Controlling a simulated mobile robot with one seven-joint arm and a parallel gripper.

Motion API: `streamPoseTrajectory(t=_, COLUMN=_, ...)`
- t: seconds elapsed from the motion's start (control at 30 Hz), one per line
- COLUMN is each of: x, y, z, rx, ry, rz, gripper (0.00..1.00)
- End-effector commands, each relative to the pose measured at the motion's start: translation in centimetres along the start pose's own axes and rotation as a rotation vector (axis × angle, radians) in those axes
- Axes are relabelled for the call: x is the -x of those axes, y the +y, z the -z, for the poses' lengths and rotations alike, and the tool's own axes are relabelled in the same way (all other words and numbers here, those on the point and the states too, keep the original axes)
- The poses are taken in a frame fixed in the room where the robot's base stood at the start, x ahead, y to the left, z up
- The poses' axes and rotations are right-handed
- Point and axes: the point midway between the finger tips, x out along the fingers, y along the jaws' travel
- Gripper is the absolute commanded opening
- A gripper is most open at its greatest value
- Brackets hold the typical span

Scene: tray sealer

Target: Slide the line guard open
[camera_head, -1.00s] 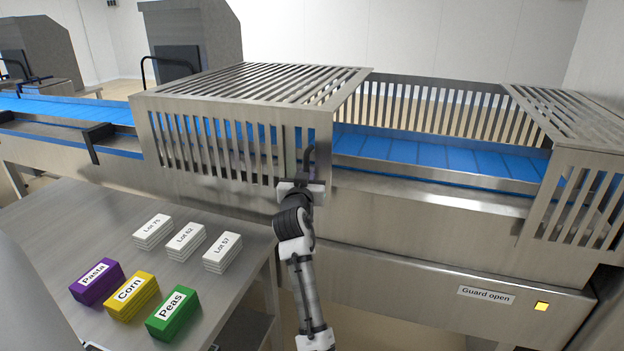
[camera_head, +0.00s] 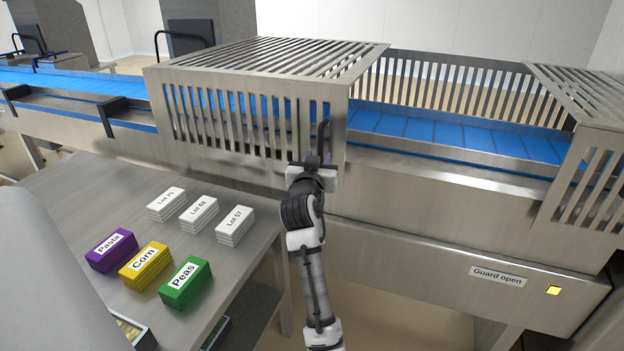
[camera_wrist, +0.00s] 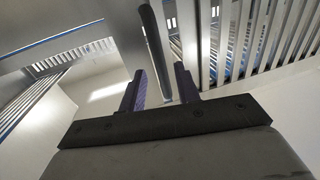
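The line guard (camera_head: 338,108) is a slatted metal hood over the left part of the blue conveyor. To its right a stretch of belt (camera_head: 435,132) lies uncovered. A dark upright handle (camera_head: 323,132) stands at the guard's front right. My gripper (camera_head: 318,160) is at the handle's lower part. In the wrist view my gripper (camera_wrist: 160,70) has its two purple fingers apart, with the handle (camera_wrist: 152,42) running down between them and a gap on each side. A "Guard open" label (camera_head: 498,278) sits beside a lit yellow lamp (camera_head: 553,290).
A fixed slatted hood (camera_head: 590,185) covers the belt at the right. A metal table (camera_head: 100,205) at the lower left bears purple, yellow and green packs (camera_head: 185,283) and several white lot stacks (camera_head: 235,225). My arm passes the table's right side.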

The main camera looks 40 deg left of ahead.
Motion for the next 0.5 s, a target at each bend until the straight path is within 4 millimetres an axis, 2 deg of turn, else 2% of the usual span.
streamPoseTrajectory(t=0.1, x=2.8, y=-0.1, z=-0.3, rx=-0.002, ry=0.001, rz=0.002, gripper=0.32)
streamPoseTrajectory(t=0.3, x=6.6, y=-0.1, z=-0.2, rx=-0.002, ry=0.0, rz=0.002, gripper=0.32)
streamPoseTrajectory(t=0.5, x=8.7, y=-0.1, z=-0.1, rx=0.0, ry=0.0, rz=0.001, gripper=0.32)
